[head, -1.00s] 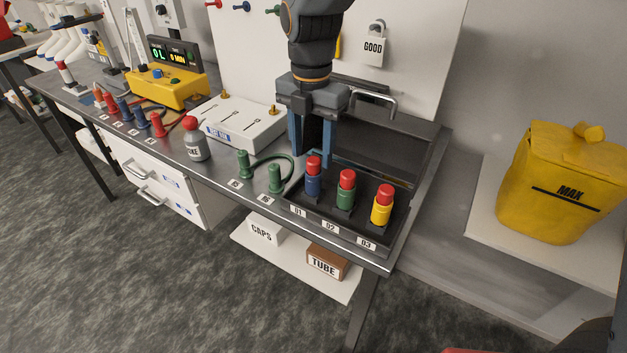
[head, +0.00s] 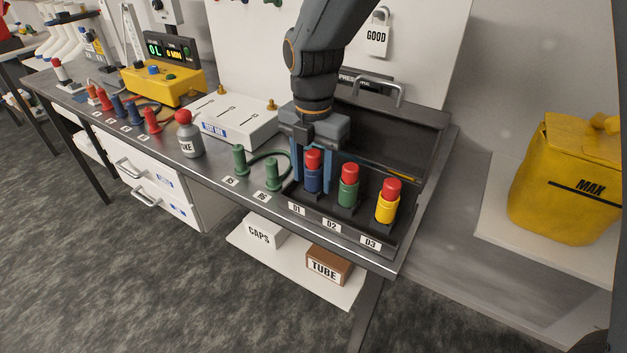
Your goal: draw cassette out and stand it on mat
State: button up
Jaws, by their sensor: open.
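I cannot tell which thing is the cassette, and no mat is clearly identifiable. My gripper (head: 312,178) is open and points down at the blue cylinder, with blue fingers on either side of it or just behind it. Whether they touch it cannot be told.
An open black case (head: 400,125) with a handle stands behind the tray. Left of it are green plugs (head: 271,175) with a hose, a white test box (head: 232,120), a grey bottle (head: 188,138) and a yellow meter (head: 165,85). A yellow bag (head: 565,185) sits far right.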

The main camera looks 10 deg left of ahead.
aim_at(313, 152)
grip_shut()
jog(key=shift+r, duration=0.1)
jog(key=shift+r, duration=0.1)
jog(key=shift+r+p, duration=0.35)
jog(key=shift+p, duration=0.05)
jog(key=shift+r+p, duration=1.6)
jog(key=shift+r, duration=0.5)
